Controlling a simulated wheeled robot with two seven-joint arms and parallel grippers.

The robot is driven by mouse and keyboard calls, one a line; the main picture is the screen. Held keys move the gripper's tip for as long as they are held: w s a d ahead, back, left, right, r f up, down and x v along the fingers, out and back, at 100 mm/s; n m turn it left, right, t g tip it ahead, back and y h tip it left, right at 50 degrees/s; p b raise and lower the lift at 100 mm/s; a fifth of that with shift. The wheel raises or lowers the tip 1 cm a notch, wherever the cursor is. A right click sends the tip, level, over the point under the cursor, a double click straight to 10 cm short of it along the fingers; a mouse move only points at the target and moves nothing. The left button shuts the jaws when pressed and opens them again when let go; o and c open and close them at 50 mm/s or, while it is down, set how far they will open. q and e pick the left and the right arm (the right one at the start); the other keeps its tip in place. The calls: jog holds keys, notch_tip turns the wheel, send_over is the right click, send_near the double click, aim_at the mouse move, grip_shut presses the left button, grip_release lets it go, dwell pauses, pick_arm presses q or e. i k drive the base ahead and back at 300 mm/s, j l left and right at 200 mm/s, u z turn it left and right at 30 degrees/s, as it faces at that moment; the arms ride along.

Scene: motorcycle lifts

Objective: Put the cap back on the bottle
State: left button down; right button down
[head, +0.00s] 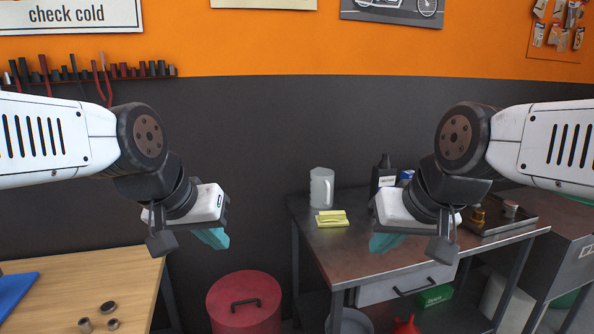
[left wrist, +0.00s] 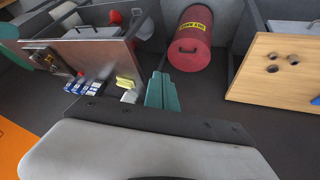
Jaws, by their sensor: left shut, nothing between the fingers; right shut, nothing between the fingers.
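A dark bottle (head: 384,172) with a pale label stands at the back of the metal workbench (head: 345,246), partly hidden behind my right arm. I cannot make out a separate cap in either view. My left gripper (head: 212,238) is shut and empty, in the air left of the workbench. Its teal fingers also show together in the left wrist view (left wrist: 162,92). My right gripper (head: 385,242) is shut and empty, in front of the bottle and over the workbench in the picture.
A red bin (head: 244,303) stands left, beside a wooden table (head: 75,290) with metal rings.

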aim_at(384, 174)
jog(key=z, duration=0.95)
jog(key=i+l+u, duration=0.1)
jog(key=u, duration=0.3)
jog(key=i+l+u, duration=0.15)
jog(key=u, duration=0.3)
jog(key=l+u, duration=0.25)
jog(key=u, duration=0.15)
jog(key=i+l+u, duration=0.2)
jog(key=l, duration=0.55)
jog(key=i+l+u, duration=0.2)
jog(key=l, duration=0.55)
jog(key=l+u, duration=0.2)
jog(key=l, duration=1.6)
